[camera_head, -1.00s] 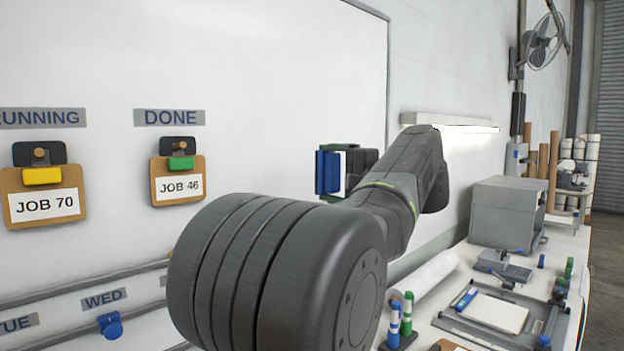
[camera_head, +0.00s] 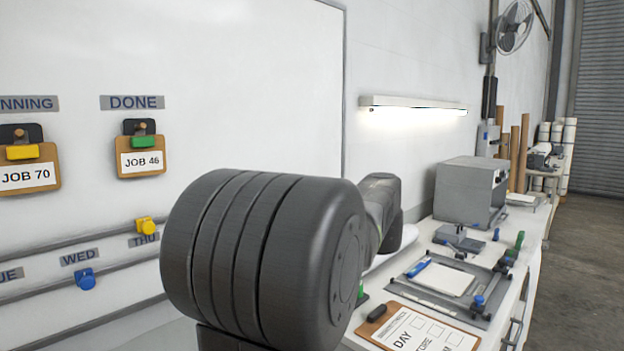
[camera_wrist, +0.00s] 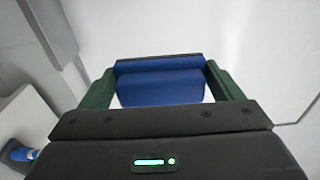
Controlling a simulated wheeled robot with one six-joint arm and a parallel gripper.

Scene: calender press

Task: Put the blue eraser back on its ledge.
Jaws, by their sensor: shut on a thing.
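The blue eraser (camera_wrist: 160,88) is held between the two green fingers of my gripper (camera_wrist: 160,85) in the wrist view. It has a dark strip along its far edge. Behind it is a pale, plain surface. In the head view my own arm hides the gripper and the eraser. I cannot make out the eraser's ledge for certain in either view.
The whiteboard (camera_head: 240,90) carries JOB clipboards and two rails with a yellow and a blue clip. On the bench at right are a clipboard (camera_head: 420,330), a flat jig with a white pad (camera_head: 440,278) and a grey box machine (camera_head: 468,190). Floor at far right is clear.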

